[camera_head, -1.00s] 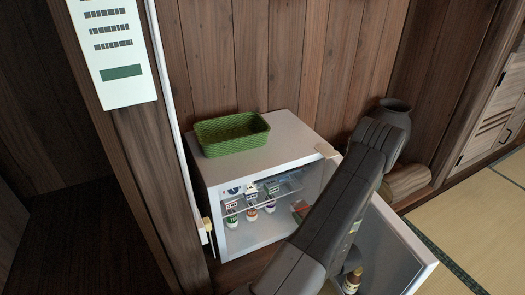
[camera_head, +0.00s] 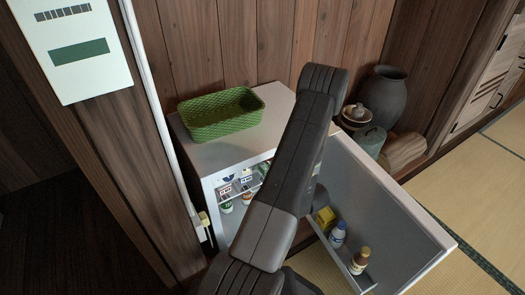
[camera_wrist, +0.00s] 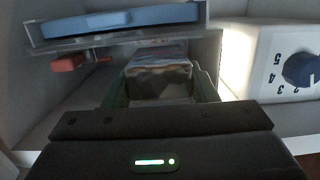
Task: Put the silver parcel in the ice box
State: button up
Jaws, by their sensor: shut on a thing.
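The silver parcel (camera_wrist: 160,78) is between the green fingers of my gripper (camera_wrist: 160,92) in the wrist view. The gripper is shut on it, and the parcel's far end points into a pale-walled space. The small white fridge (camera_head: 203,160) stands open in the head view. My arm crosses in front of its opening, so the gripper and parcel are hidden there. I cannot tell for certain which walls in the wrist view belong to the ice box, nor whether the parcel touches anything.
A blue slab (camera_wrist: 120,20) on a clear-edged tray and a red item (camera_wrist: 68,63) are close at upper left. A white dial box (camera_wrist: 285,70) is at right. The open door (camera_head: 385,215) holds bottles. A green basket (camera_head: 222,113) stands on the fridge.

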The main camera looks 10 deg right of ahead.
jog(key=x, duration=0.2)
jog(key=b+x, duration=0.1)
jog(key=x, duration=0.1)
jog(key=r+x, duration=0.1)
jog(key=x, duration=0.1)
jog(key=shift+w+f, duration=0.1)
jog(key=shift+w, duration=0.1)
jog(key=x, duration=0.1)
jog(key=b+x, duration=0.1)
jog(key=x, duration=0.1)
jog(key=shift+w+a+b, duration=0.2)
jog(key=shift+b, duration=0.1)
jog(key=shift+w+f+b, duration=0.15)
jog(key=shift+w+b, duration=0.05)
jog(key=shift+b, duration=0.2)
jog(key=o, duration=1.1)
jog(key=shift+o, duration=0.2)
